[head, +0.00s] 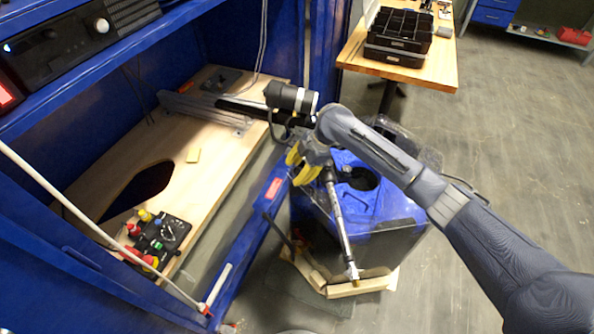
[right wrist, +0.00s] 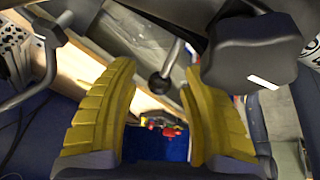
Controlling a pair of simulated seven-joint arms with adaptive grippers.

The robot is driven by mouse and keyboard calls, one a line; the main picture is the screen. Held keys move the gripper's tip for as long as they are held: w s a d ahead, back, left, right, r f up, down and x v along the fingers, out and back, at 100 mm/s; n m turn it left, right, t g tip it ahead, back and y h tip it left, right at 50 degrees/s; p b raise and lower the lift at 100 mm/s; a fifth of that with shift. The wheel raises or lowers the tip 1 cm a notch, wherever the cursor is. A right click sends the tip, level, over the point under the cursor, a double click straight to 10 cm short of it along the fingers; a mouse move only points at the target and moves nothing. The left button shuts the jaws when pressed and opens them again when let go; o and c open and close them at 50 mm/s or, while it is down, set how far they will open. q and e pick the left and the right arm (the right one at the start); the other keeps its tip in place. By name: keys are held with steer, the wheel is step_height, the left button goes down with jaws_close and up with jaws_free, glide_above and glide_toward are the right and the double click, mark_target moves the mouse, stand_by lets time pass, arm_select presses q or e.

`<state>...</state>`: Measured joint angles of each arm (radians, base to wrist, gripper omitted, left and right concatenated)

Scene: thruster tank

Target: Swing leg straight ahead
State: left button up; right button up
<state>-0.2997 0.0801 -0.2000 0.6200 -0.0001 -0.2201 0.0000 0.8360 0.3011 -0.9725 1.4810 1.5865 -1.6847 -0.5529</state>
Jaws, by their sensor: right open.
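I take this rod to be the leg. My right gripper (head: 302,166), with yellow fingers, is at the leg's upper end and open. In the right wrist view, the open yellow fingers (right wrist: 158,88) stand on either side of a rod with a dark round knob (right wrist: 159,83). Whether they touch it I cannot tell. The leg's top is partly hidden by my gripper. My left gripper is not in view.
A blue-framed bench with a wooden top (head: 215,150) stands left, carrying a control box with coloured buttons (head: 155,240). A wooden frame (head: 360,287) surrounds the tank's foot. A table (head: 425,72) with black trays (head: 398,35) is behind. Floor on the right is clear.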

steer(key=shift+f, duration=0.1)
steer(key=shift+c, duration=0.4)
jaws_close()
